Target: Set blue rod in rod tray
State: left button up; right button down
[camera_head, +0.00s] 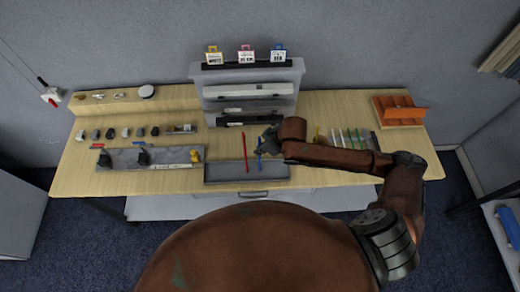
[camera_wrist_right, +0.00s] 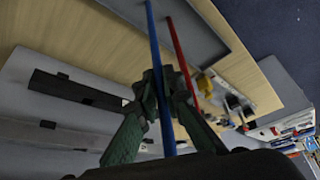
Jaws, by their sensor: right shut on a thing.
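The blue rod (camera_head: 259,150) is upright over the right half of the grey rod tray (camera_head: 222,172). My right gripper (camera_head: 266,140) is shut on its upper part. In the right wrist view, the blue rod (camera_wrist_right: 153,35) runs between the fingers of the right gripper (camera_wrist_right: 160,98). Its far end leaves that picture, so I cannot tell whether it touches the tray. A red rod (camera_head: 244,150) stands upright in the tray just left of the blue one, and it also shows in the right wrist view (camera_wrist_right: 181,55). My left gripper is out of view.
A grey shelf unit (camera_head: 207,104) with signs on top stands behind the tray. Several thin rods (camera_head: 349,139) stand to the right, with an orange holder (camera_head: 398,111) beyond. Small parts line the back left.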

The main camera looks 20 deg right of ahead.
jog(key=c, duration=2.1)
grip_release()
jog(key=shift+f, duration=0.1)
jog(key=v, duration=1.2)
jog(key=shift+s, duration=0.1)
